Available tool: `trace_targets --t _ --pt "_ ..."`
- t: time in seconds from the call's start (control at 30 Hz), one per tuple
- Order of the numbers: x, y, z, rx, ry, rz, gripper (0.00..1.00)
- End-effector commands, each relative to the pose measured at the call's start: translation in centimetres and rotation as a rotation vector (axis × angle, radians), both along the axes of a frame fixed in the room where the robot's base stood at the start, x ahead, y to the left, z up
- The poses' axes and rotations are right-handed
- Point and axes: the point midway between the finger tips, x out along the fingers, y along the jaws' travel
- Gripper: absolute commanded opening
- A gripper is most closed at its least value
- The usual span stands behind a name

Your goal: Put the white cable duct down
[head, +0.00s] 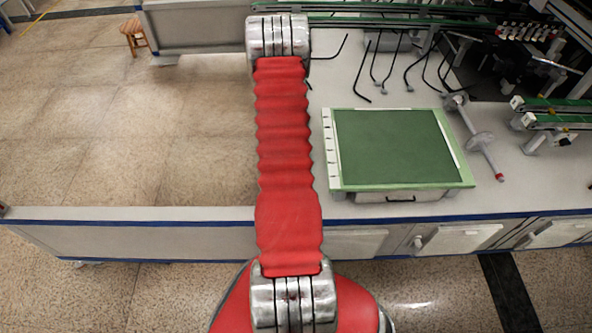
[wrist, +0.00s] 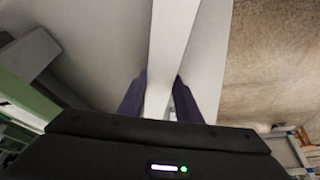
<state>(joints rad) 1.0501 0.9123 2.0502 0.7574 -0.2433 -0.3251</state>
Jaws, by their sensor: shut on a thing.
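The white cable duct (wrist: 172,45) is a long, pale, straight bar in the wrist view. It runs from the top edge down between the two dark purple fingers of my gripper (wrist: 160,97). The fingers are shut on it, one on each side. Its lower end is hidden behind the dark gripper body, and its far end is out of the frame. A pale surface shows on both sides of the duct; I cannot tell whether the duct touches it. In the head view my arm hides the gripper, and I cannot make out the duct there.
A green board (head: 395,145) with a pale edge lies on the grey bench (head: 480,210). Black bent rods, a grey shaft (head: 483,150) and green rails crowd the back and right. A small wooden stool (head: 134,36) stands on open floor at left.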

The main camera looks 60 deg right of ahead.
Motion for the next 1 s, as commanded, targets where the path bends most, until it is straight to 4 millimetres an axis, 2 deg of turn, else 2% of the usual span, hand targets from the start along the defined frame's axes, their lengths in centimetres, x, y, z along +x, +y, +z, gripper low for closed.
trace_targets --t 0.27,0.73,1.0 --pt "0.0 -0.1 0.9 -0.002 0.0 0.0 0.03" --pt "0.0 -0.1 5.9 -0.003 -0.002 -0.001 0.03" --pt "0.0 0.0 8.2 -0.002 -0.001 -0.002 0.03"
